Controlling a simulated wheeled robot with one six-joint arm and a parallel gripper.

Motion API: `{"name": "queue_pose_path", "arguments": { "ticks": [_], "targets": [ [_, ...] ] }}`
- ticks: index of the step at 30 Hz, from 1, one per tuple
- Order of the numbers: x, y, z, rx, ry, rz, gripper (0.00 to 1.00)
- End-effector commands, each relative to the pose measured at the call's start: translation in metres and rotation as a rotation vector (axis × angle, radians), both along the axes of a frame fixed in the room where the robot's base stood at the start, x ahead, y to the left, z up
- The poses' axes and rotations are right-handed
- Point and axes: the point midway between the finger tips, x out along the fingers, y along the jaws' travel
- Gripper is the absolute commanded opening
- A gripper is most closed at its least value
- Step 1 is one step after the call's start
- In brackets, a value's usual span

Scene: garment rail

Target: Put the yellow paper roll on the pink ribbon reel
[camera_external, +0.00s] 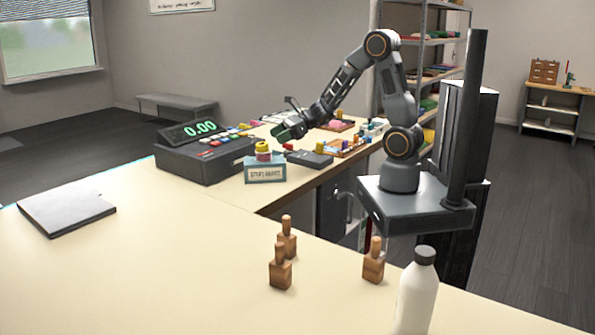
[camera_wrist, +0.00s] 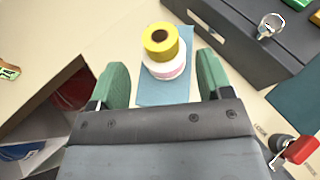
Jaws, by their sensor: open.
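The yellow paper roll (camera_external: 262,146) is on top of the pink ribbon reel (camera_external: 263,156), and the two form a short upright stack. In the wrist view the yellow roll (camera_wrist: 160,39) shows its dark centre hole, and the white-and-pink reel (camera_wrist: 165,70) shows below it. The stack stands on a blue box with a label (camera_external: 265,174), whose blue top (camera_wrist: 178,95) also shows in the wrist view. My gripper (camera_external: 291,129) is open and empty, above and right of the stack. In the wrist view my gripper (camera_wrist: 162,60) has its green fingers apart, one on each side of the stack.
A dark cash register (camera_external: 205,160) stands close left of the blue box. A dark flat device (camera_external: 310,159) and several small coloured items lie to the right. Wooden stamps (camera_external: 280,270) and a white bottle (camera_external: 416,298) stand on the near counter, which is mostly clear.

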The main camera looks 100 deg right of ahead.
Motion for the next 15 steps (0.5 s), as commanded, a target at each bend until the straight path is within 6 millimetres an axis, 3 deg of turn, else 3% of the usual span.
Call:
{"name": "queue_pose_path", "arguments": {
  "ticks": [6, 11, 15],
  "targets": [
    [-0.036, -0.007, 0.015, -0.002, -0.001, -0.002, 0.72],
    [-0.052, -0.011, 0.022, -0.001, -0.001, -0.001, 0.72],
    [-0.055, 0.007, 0.028, -0.066, 0.011, 0.089, 0.72]
  ]
}}
